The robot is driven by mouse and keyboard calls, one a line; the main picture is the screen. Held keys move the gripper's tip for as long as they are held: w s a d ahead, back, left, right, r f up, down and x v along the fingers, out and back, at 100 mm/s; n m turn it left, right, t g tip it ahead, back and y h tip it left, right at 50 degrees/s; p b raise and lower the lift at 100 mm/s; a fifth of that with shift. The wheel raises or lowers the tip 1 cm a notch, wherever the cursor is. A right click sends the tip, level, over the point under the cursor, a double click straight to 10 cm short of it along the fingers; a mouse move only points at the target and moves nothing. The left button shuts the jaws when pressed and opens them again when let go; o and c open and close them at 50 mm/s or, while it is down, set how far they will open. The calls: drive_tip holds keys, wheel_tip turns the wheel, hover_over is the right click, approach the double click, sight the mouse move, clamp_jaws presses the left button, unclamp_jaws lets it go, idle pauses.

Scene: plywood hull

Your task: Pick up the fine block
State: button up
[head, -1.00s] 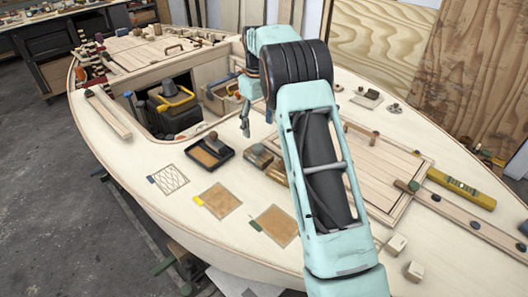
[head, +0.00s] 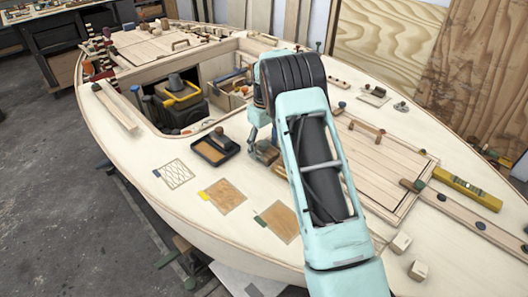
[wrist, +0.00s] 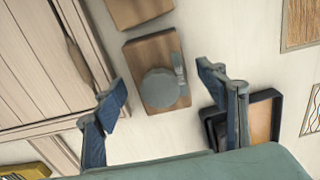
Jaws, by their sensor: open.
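In the wrist view a flat wooden block (wrist: 143,62) with a grey round knob and a small grey tab lies on the deck between my gripper's fingers. A second brown block (wrist: 138,10) lies beyond it, cut off by the top edge. I cannot read a label showing which is the fine block. My gripper (wrist: 163,82) is open and empty, with its fingers on either side of the knobbed block, seemingly above it. In the head view my gripper (head: 263,147) is over the blocks, which my arm partly hides.
A black tray (head: 228,155) with a tan pad sits close beside the gripper. Several sheets with coloured tabs, including a yellow-tabbed one (head: 225,196), lie toward the near edge. A raised hatch (head: 375,165) and an open cockpit with a tool box (head: 180,103) flank the blocks.

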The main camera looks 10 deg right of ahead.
sight(263, 143)
drive_tip(key=c, duration=1.4)
drive_tip(key=shift+r, duration=0.1)
drive_tip(key=shift+r, duration=0.2)
drive_tip(key=r, duration=0.3)
drive_tip(key=shift+a+r, duration=0.1)
drive_tip(key=shift+a, duration=0.1)
drive_tip(key=s+a+r, duration=0.2)
drive_tip(key=a+r, duration=0.1)
drive_tip(key=s+a+r, duration=0.3)
drive_tip(key=a, duration=0.1)
drive_tip(key=s+a+r+b, duration=0.1)
drive_tip(key=s+a+r, duration=0.1)
drive_tip(key=a+r, duration=0.1)
drive_tip(key=shift+s+a+r, duration=0.15)
drive_tip(key=shift+s+a, duration=0.15)
drive_tip(key=shift+a, duration=0.4)
